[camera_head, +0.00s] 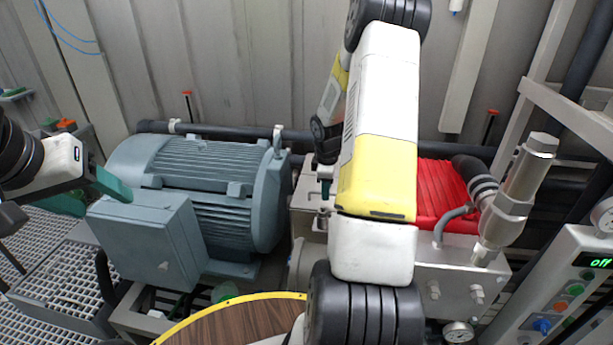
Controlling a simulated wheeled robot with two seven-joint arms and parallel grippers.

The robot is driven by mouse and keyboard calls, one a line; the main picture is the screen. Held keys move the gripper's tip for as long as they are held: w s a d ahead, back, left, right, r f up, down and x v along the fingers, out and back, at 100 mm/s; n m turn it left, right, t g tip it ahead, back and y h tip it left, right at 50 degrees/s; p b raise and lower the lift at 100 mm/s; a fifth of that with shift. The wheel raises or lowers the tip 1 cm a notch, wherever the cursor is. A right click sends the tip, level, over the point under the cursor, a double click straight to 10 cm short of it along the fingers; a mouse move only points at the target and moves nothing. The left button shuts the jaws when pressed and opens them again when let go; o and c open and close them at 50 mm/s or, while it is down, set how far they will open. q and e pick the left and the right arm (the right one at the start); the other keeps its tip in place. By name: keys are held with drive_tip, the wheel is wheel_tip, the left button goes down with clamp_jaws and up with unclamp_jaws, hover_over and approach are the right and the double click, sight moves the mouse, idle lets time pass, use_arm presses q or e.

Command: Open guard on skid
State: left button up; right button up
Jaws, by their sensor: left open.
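The skid carries a grey-blue finned motor (215,185) on the left and a metal pump block (465,265) on the right. I cannot tell for sure which part is the guard; the area between motor and block is largely hidden by my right arm. A red ribbed part (440,185) shows behind that arm, partly covered. My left gripper (113,185) has teal fingers, is open, and is over the near left end of the motor, by its grey box (150,240). My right gripper (325,188) shows only as a small teal piece beside the block; the rest is hidden.
A steel cylindrical fitting (515,200) with a black hose stands at the right of the block. A control panel (580,280) with an "off" display is at the right edge. Grating (50,250) lies at left. Dark pipes run along the back wall.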

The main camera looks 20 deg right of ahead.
clamp_jaws()
idle(1.4)
